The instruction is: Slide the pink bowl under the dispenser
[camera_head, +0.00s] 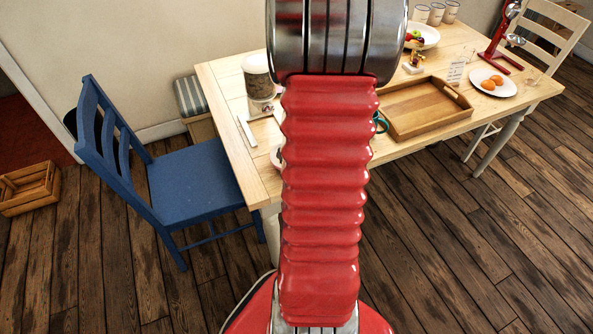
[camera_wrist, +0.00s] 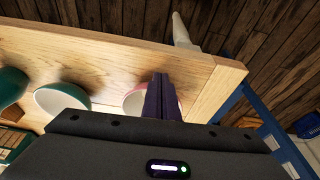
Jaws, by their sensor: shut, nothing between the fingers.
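The pink bowl (camera_wrist: 132,101) sits on the wooden table, partly behind my gripper (camera_wrist: 161,80) in the wrist view. The gripper's dark fingers are together and empty, at the bowl's right side; I cannot tell whether they touch it. In the head view a small pale edge of a bowl (camera_head: 275,157) shows left of my red arm, which hides the rest of it and the gripper. The dispenser (camera_head: 257,76), a clear container with brown contents, stands at the table's back left, beyond that edge. The dispenser does not show clearly in the wrist view.
A teal bowl with a white inside (camera_wrist: 61,101) and another teal bowl (camera_wrist: 11,86) stand left of the pink one. A white strip (camera_head: 246,131) lies near the dispenser. A wooden tray (camera_head: 424,108) is right of my arm. A blue chair (camera_head: 195,185) stands at the table's left end.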

